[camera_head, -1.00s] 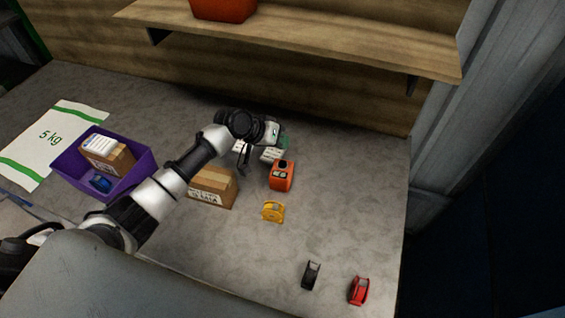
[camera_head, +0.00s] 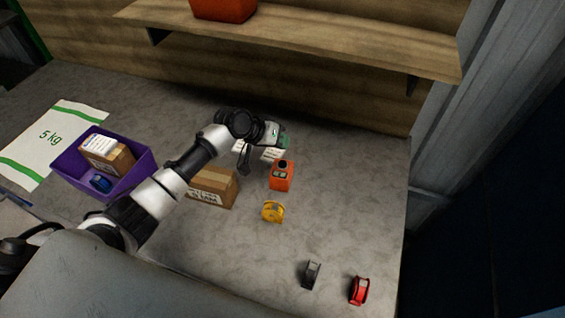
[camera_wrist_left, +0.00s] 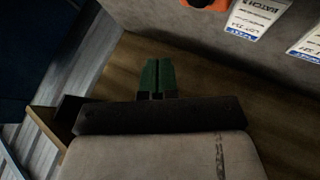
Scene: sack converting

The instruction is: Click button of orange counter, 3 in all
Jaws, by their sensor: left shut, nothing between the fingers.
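The orange counter (camera_head: 282,182) stands on the grey table, with a dark round button on top and a small display on its front. Only its edge shows at the top of the left wrist view (camera_wrist_left: 208,3). My left gripper (camera_head: 286,142) is behind the counter in the head view, apart from its button. Its green fingers (camera_wrist_left: 157,66) are together and empty in the left wrist view. My right gripper is not in view.
Batch labels (camera_wrist_left: 255,14) lie near the counter. A cardboard box (camera_head: 214,188), yellow tape measure (camera_head: 273,212), black item (camera_head: 311,275) and red item (camera_head: 359,290) lie around. A purple bin (camera_head: 138,178) stands left. A wooden shelf (camera_head: 330,42) overhangs the back.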

